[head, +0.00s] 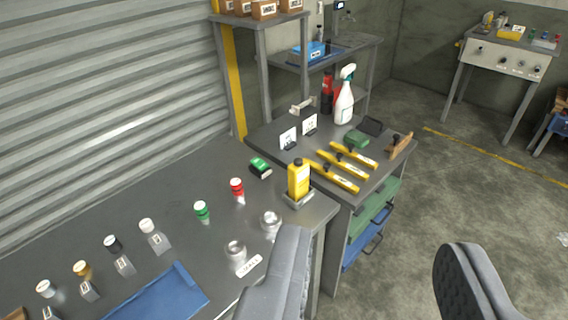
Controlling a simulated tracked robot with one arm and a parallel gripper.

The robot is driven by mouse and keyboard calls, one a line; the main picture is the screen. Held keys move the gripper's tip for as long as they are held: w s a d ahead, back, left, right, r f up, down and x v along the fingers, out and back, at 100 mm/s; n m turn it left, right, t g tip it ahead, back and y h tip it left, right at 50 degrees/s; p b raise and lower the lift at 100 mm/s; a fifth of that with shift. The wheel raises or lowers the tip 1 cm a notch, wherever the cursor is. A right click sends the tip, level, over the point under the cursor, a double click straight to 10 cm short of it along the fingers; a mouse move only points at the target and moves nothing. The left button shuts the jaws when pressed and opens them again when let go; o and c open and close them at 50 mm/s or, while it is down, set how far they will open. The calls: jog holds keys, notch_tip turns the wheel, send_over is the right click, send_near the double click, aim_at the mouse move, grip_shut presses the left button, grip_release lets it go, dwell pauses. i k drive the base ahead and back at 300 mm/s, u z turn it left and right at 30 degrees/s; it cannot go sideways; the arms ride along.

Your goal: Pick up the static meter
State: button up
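I cannot tell for sure which item is the static meter. A small green and black device (260,167) lies on the near dark bench (180,185), close to the roller shutter. A green block (357,138) and a flat black item (371,126) lie on the farther bench (377,185). A dark device with a small screen (340,6) stands high at the back. My gripper (372,248) is open, with its two grey fingers wide apart in the foreground. Nothing shows between the fingers but floor and bench side, and it touches none of these items.
A yellow bottle (298,178) stands at the near bench's right end, with small jars around and a blue mat (155,298). The farther bench holds yellow bar tools (335,176) and a white spray bottle (345,97). Open concrete floor (430,220) lies to the right.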

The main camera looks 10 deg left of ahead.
aim_at(298, 172)
jog(key=u, duration=0.45)
jog(key=i, duration=0.95)
jog(key=u, duration=0.65)
